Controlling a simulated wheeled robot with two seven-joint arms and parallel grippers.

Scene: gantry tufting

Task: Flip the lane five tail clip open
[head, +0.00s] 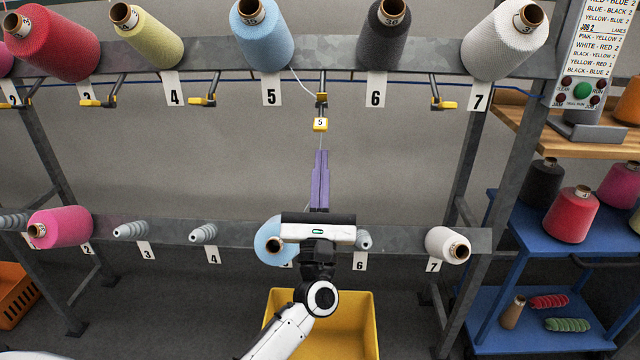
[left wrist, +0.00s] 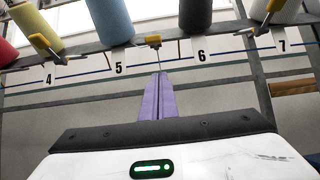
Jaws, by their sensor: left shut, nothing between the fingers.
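The lane five tail clip (head: 321,99) is a small yellow-ended piece on an arm below the upper rail, right of the number 5 card (head: 271,90). A pale yarn runs to it from the light blue cone (head: 262,32). Whether the clip is open is unclear. My right gripper is not in view.
The lower rail (head: 400,240) carries cones and grey spindles. A yellow bin (head: 362,310) stands below my arm. A control panel (head: 580,90) and blue shelves (head: 500,208) stand at right.

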